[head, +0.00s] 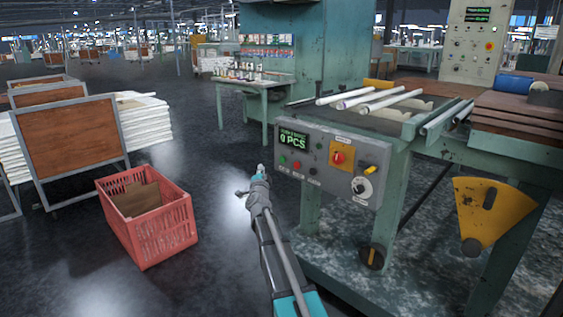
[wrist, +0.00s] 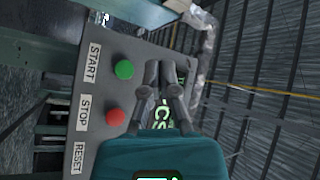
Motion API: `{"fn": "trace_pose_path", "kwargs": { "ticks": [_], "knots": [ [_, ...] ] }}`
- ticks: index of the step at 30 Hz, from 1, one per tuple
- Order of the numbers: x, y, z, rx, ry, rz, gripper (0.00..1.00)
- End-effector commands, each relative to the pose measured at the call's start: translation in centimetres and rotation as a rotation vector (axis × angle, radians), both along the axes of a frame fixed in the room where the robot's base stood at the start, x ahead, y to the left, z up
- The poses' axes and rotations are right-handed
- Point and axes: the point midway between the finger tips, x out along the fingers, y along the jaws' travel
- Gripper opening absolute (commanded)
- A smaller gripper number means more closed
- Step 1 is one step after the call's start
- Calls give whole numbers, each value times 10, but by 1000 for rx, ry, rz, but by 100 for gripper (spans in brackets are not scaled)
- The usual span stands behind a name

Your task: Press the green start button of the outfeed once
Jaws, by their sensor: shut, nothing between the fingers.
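The green start button (head: 282,159) is at the left end of the grey control panel (head: 318,182) in the head view, below a green display (head: 293,139) reading "0 PCS". In the wrist view the green button (wrist: 124,69) sits beside a START label (wrist: 93,62). My gripper (head: 261,169) is shut and empty, just left of the panel in the head view. In the wrist view my gripper's (wrist: 162,66) fingertips are close together, right of the green button and in front of the display. They look apart from the button.
A red button (wrist: 116,116) labelled STOP is next to the green one, with a RESET label beyond. The panel also carries a red knob on a yellow plate (head: 342,156) and a dial (head: 361,187). A red crate (head: 150,236) stands on the floor at left.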

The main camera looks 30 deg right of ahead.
Motion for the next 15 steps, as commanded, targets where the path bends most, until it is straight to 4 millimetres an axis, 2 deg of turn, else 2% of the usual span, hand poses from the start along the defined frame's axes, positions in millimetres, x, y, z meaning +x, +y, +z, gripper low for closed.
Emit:
{"fn": "trace_pose_path", "kwargs": {
  "ticks": [15],
  "knots": [
    [16,-40,0,-1,0,0,0]
  ]
}}
